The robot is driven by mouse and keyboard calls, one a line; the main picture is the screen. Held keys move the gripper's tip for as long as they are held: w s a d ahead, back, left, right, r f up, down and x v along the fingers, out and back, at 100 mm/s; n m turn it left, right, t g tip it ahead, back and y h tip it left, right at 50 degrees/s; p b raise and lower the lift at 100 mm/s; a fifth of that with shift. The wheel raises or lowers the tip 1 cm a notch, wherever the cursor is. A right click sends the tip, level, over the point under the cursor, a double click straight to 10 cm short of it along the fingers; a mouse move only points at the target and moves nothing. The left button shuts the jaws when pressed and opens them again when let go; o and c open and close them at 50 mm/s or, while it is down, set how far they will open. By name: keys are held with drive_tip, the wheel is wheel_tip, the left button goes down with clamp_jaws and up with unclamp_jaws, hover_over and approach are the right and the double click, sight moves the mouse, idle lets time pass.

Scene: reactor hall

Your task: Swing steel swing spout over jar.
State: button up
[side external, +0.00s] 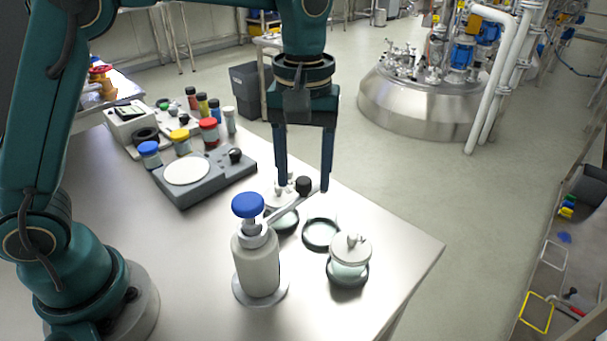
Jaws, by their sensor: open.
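The steel swing spout (283,212) reaches from the neck of a grey dispenser bottle (258,266) with a blue knob (248,205). It points up and right in the picture and ends in a black knob (303,186). My gripper (305,187) points down with its fingers apart, one on each side of the black knob in this view. I cannot tell whether they touch it. A lidded glass jar (349,256) stands in a dark ring at the right. A second jar with a pale lid (280,199) is partly hidden behind the spout and my gripper.
An empty dark ring (321,234) lies between the two jars. A grey hotplate-like device (205,174) and several capped vials (209,132) stand at the back left. The steel table's right edge (425,262) is close to the jars. Bare table lies in front of the jars.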

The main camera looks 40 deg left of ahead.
sight(304, 180)
drive_tip(key=shift+r, duration=2.55)
drive_tip(key=shift+a+r, duration=0.1)
drive_tip(key=shift+r, duration=0.05)
drive_tip(key=s+a+r+t, duration=0.3)
drive_tip(key=s+a+r, duration=0.2)
drive_tip(key=s, duration=0.2)
drive_tip(key=s+a+f+m+t, duration=0.1)
drive_tip(key=s+f+m+t, duration=0.1)
drive_tip(key=s+f+m, duration=0.4)
drive_tip(key=shift+s+a+f+m+t, duration=0.3)
drive_tip(key=shift+s+a+f+m, duration=0.15)
drive_tip(key=shift+f, duration=0.95)
